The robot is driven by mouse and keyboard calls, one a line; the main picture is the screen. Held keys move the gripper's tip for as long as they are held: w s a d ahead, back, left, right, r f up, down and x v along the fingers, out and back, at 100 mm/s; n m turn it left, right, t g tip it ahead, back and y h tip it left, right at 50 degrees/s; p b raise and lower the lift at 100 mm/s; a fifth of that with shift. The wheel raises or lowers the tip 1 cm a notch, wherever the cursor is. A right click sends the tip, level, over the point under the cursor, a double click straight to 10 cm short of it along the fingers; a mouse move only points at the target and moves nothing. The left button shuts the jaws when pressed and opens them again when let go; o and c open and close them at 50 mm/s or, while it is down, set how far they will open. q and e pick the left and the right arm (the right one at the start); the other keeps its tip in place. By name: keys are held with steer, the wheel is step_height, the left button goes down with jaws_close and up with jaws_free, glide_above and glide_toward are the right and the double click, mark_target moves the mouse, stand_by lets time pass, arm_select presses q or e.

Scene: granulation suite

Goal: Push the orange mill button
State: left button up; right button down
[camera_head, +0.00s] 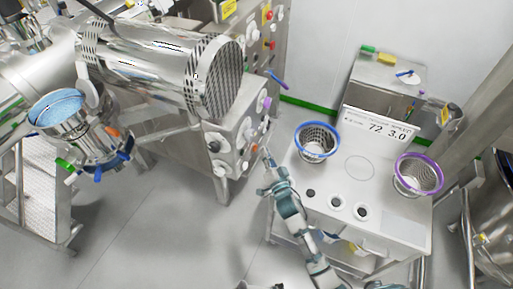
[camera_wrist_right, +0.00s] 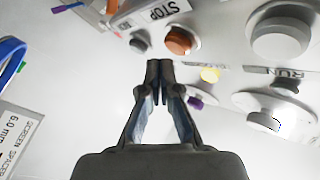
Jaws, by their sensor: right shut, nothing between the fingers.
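The orange button (camera_wrist_right: 181,41) sits on a pale panel just below a STOP label in the right wrist view. It also shows as a small orange spot (camera_head: 255,149) on the machine's control box in the head view. My right gripper (camera_wrist_right: 159,66) is shut and empty, its fingertips together. In the wrist view the tips appear just below and left of the orange button; I cannot tell whether they touch the panel. In the head view the right gripper (camera_head: 268,156) is close to the box's right side.
Beside the orange button are a dark knob (camera_wrist_right: 138,45), a large grey knob (camera_wrist_right: 280,38), a yellow light (camera_wrist_right: 210,74) and a purple part (camera_wrist_right: 195,102). A white cart (camera_head: 330,185) with a blue-rimmed basket (camera_head: 318,131) and a purple-rimmed basket (camera_head: 440,178) stands right of my arm.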

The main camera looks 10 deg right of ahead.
steer(key=s+d, duration=0.1)
steer(key=s+d+p, duration=0.1)
steer(key=d, duration=0.1)
steer(key=d+p, duration=0.1)
steer(key=shift+s+d, duration=0.15)
steer(key=shift+s, duration=0.25)
stand_by(0.9)
